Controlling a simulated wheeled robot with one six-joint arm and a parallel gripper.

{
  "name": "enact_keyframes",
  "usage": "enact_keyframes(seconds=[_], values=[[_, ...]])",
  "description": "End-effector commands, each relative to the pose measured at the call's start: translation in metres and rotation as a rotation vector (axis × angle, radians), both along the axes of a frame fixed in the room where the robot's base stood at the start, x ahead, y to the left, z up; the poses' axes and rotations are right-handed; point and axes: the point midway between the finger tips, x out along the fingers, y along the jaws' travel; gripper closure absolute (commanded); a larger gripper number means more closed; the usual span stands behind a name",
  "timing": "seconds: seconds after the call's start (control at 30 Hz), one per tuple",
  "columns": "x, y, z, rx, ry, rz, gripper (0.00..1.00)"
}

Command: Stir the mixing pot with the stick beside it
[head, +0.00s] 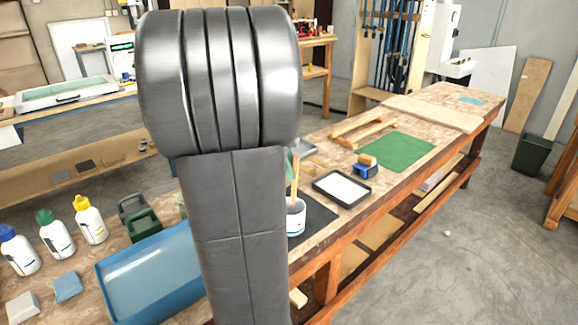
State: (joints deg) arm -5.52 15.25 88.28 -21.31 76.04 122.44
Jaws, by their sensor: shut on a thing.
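The mixing pot (296,222), a small white tub with a dark label, stands on a dark mat, its left side hidden behind my arm. A pale wooden stick (295,178) rises upright from the pot's mouth. Its lower end is out of sight inside the pot, and its upper part runs up beside my arm. My large grey arm link fills the middle of the head view. My gripper is not visible, so where it is relative to the stick cannot be seen.
A black tray (342,189) with a white inside lies right of the pot. Beyond are a blue-and-wood block (365,167), a green mat (395,150) and a wooden frame (362,130). A blue tray (150,275), several glue bottles (90,220) and a green box (143,224) stand left.

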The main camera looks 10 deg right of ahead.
Motion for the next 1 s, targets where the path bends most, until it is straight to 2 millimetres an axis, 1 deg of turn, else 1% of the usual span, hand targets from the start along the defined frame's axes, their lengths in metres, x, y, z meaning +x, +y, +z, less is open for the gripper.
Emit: enact_keyframes(seconds=[0.53, 1.0], values=[[0.0, 0.0, 0.05, 0.0, 0.0, 0.0, 1.0], [0.0, 0.0, 0.05, 0.0, 0.0, 0.0, 1.0]])
